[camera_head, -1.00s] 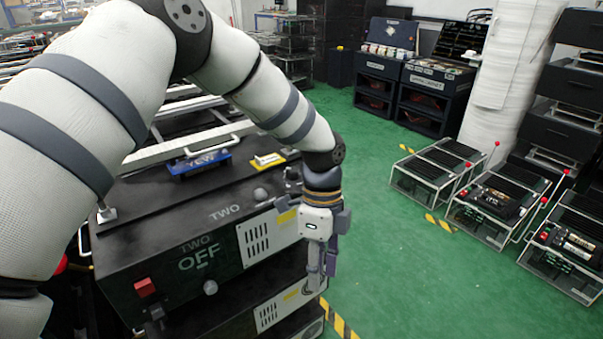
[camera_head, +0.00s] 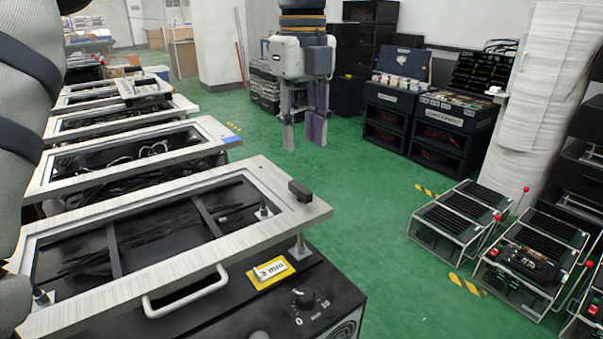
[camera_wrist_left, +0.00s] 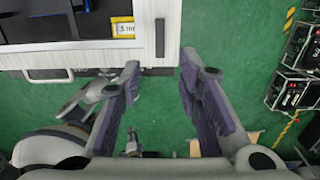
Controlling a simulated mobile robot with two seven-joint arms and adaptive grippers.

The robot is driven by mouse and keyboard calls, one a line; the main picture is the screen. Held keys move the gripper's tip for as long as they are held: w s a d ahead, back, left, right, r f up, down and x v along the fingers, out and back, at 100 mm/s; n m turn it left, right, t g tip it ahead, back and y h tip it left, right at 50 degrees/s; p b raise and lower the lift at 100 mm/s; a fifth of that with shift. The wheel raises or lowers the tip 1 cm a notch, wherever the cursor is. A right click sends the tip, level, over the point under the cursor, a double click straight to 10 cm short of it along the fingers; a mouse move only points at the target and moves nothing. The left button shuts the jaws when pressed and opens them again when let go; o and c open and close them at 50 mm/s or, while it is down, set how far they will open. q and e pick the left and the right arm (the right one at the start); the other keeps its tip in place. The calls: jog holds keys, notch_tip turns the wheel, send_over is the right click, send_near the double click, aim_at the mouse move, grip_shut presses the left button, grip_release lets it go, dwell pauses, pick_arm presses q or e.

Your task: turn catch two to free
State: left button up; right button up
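My left gripper (camera_head: 303,130) hangs with its fingers down at the top middle of the head view. Its fingers are apart with nothing between them; the wrist view (camera_wrist_left: 160,66) shows the same wide gap. In the head view, a black cabinet with a brushed metal frame (camera_head: 130,266) on it fills the lower left. A small black block (camera_head: 300,190) sits at the frame's right corner. It also shows in the wrist view (camera_wrist_left: 160,38), just beyond the fingertips. No label reading TWO shows now, and I cannot tell whether this block is a catch.
More metal frames stand behind. Low racks (camera_head: 460,222) stand at the right. Green floor (camera_head: 345,195) is clear between them.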

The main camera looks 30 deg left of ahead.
aim_at(302, 188)
pick_arm(q)
notch_tip(302, 188, down, 10)
jog(key=shift+r, duration=0.2)
jog(key=shift+c, duration=0.6)
grip_shut()
